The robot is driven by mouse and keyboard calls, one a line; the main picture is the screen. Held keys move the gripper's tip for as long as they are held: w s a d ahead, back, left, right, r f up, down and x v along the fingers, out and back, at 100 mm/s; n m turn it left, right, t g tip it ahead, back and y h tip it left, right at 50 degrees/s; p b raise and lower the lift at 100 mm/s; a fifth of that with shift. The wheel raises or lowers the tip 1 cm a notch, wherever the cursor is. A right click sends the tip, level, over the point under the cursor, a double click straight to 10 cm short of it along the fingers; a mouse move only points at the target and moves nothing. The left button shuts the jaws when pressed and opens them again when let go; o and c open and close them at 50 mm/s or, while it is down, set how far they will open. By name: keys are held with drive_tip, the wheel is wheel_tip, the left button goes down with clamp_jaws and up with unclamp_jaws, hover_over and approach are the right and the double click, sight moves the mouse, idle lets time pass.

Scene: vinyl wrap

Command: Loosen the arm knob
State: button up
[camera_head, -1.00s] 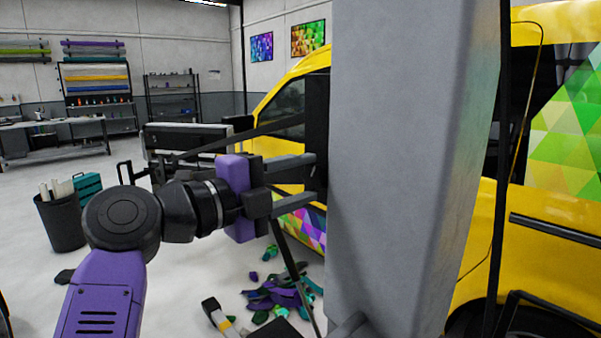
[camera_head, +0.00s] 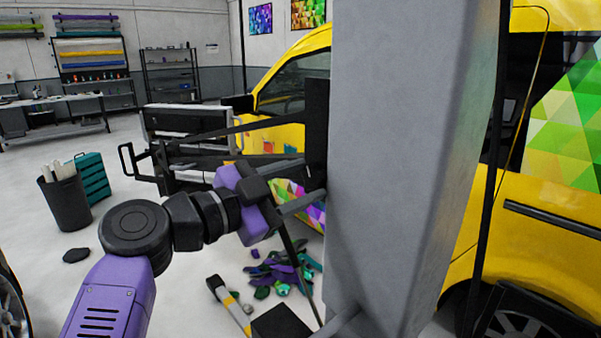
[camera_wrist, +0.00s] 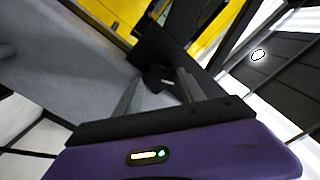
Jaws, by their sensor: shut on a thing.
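My gripper (camera_head: 314,178), on the purple wrist, reaches right to a black bracket (camera_head: 316,125) on the left edge of a large grey upright. In the wrist view my two grey fingers straddle a dark block-like part (camera_wrist: 158,80), likely the arm knob, and are shut on it. The gripper is tilted in the head view. In the head view the knob is mostly hidden by the fingers and the bracket, so its shape and how far it is turned cannot be told. Black arms (camera_head: 235,130) run left from the bracket to a lamp-like panel (camera_head: 190,119).
The grey upright (camera_head: 410,150) blocks much of the view in front of the yellow van (camera_head: 540,225). Vinyl scraps (camera_head: 283,272) and a yellow-banded tool (camera_head: 235,308) lie on the floor. A black bin (camera_head: 65,203) and teal case (camera_head: 92,178) stand left.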

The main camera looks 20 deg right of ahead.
drive_tip(key=shift+a+n+p, duration=0.1)
drive_tip(key=shift+n+p, duration=0.2)
drive_tip(key=shift+n, duration=0.4)
drive_tip(key=shift+f, duration=0.1)
drive_tip(key=o, duration=1.4)
drive_tip(key=shift+b+v, duration=1.25)
drive_tip(key=shift+v, duration=2.65)
